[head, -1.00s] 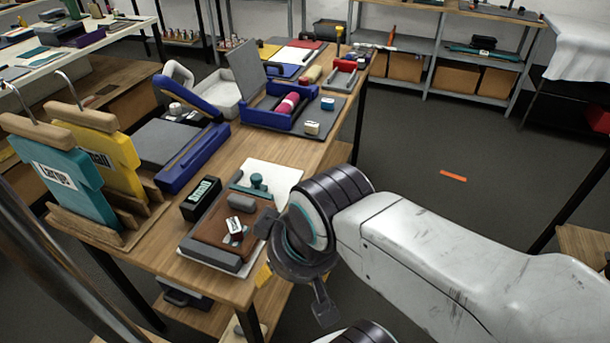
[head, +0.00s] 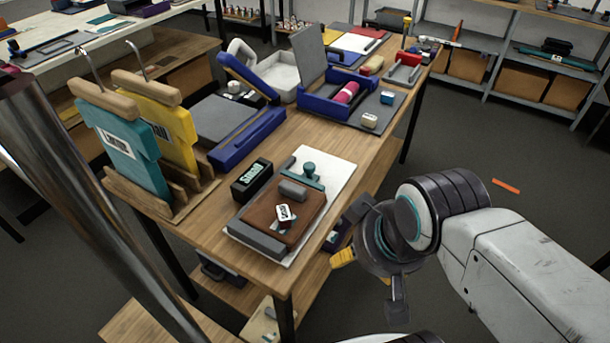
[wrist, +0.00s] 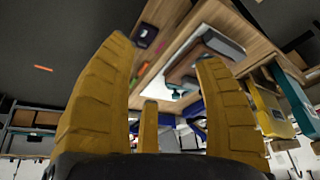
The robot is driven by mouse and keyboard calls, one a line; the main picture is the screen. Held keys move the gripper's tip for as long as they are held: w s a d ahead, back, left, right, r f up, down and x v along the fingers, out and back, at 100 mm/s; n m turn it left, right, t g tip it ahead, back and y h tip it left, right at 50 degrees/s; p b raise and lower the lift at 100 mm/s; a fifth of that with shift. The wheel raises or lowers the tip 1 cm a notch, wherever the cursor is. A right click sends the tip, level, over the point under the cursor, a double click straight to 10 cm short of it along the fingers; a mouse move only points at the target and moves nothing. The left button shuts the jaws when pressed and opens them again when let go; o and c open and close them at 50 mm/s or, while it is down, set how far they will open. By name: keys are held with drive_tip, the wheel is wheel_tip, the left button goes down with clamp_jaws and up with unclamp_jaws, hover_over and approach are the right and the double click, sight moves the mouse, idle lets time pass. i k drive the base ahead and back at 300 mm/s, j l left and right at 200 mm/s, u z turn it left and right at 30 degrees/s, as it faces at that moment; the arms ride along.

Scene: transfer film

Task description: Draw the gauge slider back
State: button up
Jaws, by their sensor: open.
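The teal slider with a round knob (head: 309,173) lies across the white board (head: 332,168) at the front of the workbench, just behind a brown pad (head: 262,226). A grey block (head: 293,190) and a small labelled tag (head: 283,212) rest on the pad. A grey bar (head: 257,239) runs along its near edge. In the wrist view the slider's teal (wrist: 184,84) shows small beyond the pad. My gripper (wrist: 163,55) is open and empty, its yellow fingers spread. In the head view one yellow finger (head: 343,257) shows right of the bench edge, apart from the board.
A black labelled box (head: 252,180) stands left of the board. A blue press (head: 235,125) and a blue open case (head: 335,92) stand behind.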

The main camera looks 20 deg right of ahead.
sight(308, 177)
drive_tip(key=i+l+u, duration=0.25)
drive_tip(key=u, duration=0.15)
drive_tip(key=i+l+u, duration=0.2)
drive_tip(key=l+u, duration=0.15)
